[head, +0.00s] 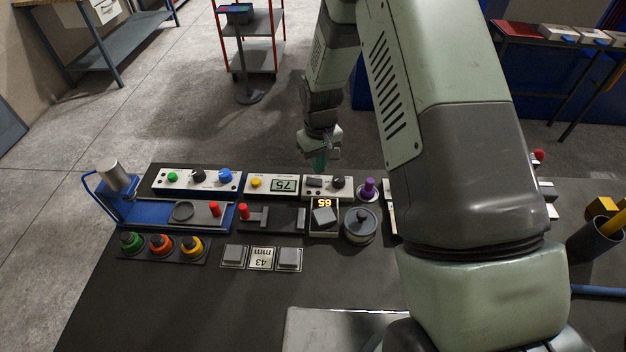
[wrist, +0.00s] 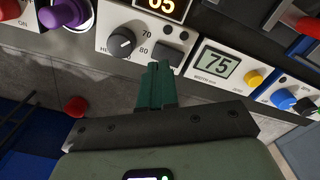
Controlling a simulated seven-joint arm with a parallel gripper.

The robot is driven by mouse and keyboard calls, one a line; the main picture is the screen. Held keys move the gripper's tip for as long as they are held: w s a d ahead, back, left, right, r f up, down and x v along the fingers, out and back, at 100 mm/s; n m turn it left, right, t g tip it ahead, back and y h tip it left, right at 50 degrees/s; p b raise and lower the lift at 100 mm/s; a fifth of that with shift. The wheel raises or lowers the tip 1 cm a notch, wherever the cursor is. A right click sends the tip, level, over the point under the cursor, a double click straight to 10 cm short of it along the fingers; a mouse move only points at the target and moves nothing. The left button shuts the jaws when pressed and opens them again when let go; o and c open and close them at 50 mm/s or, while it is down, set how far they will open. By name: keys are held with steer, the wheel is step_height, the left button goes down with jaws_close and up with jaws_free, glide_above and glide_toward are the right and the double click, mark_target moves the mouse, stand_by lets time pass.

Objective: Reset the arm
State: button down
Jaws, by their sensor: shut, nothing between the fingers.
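My gripper (head: 319,162) is at the far edge of the dark table, just beyond the control panels. In the wrist view its green fingers (wrist: 160,80) are together and empty. They point at the white panel with a black knob (wrist: 122,42), close to its lower edge; I cannot tell whether they touch it. My arm rises from the near side and hides part of the table's right half.
The table (head: 180,300) carries a display reading 75 (head: 284,185), a purple knob (head: 369,188), a blue press (head: 150,212), a round grey pot (head: 360,225) and several coloured buttons (head: 160,244). A red-framed shelf cart (head: 262,30) stands beyond. The table's front left is clear.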

step_height(320, 180, up, 3)
stand_by(0.4)
